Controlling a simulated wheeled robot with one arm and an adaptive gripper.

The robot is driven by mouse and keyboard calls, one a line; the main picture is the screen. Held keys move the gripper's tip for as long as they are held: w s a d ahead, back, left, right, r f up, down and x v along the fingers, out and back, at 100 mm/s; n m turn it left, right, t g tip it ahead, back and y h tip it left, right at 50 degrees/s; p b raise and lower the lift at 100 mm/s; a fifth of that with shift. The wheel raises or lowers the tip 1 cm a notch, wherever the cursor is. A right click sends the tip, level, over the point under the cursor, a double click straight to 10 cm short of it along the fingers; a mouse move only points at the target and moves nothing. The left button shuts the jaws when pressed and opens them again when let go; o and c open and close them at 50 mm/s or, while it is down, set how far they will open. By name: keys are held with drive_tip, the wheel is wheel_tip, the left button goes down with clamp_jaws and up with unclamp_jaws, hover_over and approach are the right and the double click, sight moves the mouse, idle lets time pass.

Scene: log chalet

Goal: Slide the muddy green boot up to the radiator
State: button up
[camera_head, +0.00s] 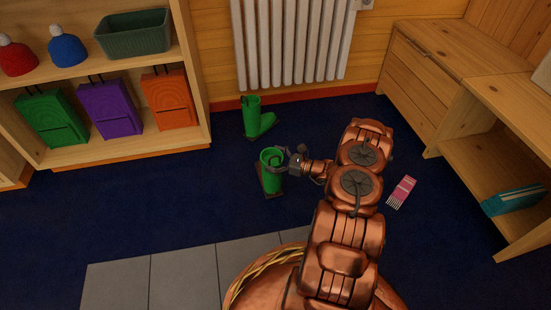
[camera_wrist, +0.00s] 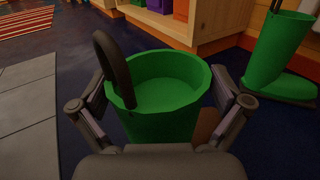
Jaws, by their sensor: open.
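A green boot (camera_head: 269,178) stands upright on the dark blue carpet, with brown low on it. Its open top (camera_wrist: 165,85) fills the middle of the wrist view, with a dark loop (camera_wrist: 113,65) rising at its rim. My gripper (camera_head: 283,164) is open, with one finger on each side of the boot's shaft; I cannot tell whether they touch it. A second green boot (camera_head: 251,115) stands farther back, close to the radiator; it also shows in the wrist view (camera_wrist: 276,52). The white radiator (camera_head: 290,42) hangs on the wooden back wall. The near boot's foot is mostly hidden.
A shelf (camera_head: 130,150) with bags, hats and a green bin stands at the left. A wooden bench with a drawer (camera_head: 425,75) stands at the right. A pink packet (camera_head: 402,191) lies on the carpet. Grey tiles (camera_head: 185,278) lie in front. Carpet is clear below the radiator, right of the far boot.

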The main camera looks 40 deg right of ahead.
drive_tip(key=shift+w+a, duration=0.2)
drive_tip(key=shift+w, duration=0.15)
drive_tip(key=shift+a, duration=0.1)
drive_tip(key=shift+w, duration=0.1)
drive_tip(key=c, duration=1.4)
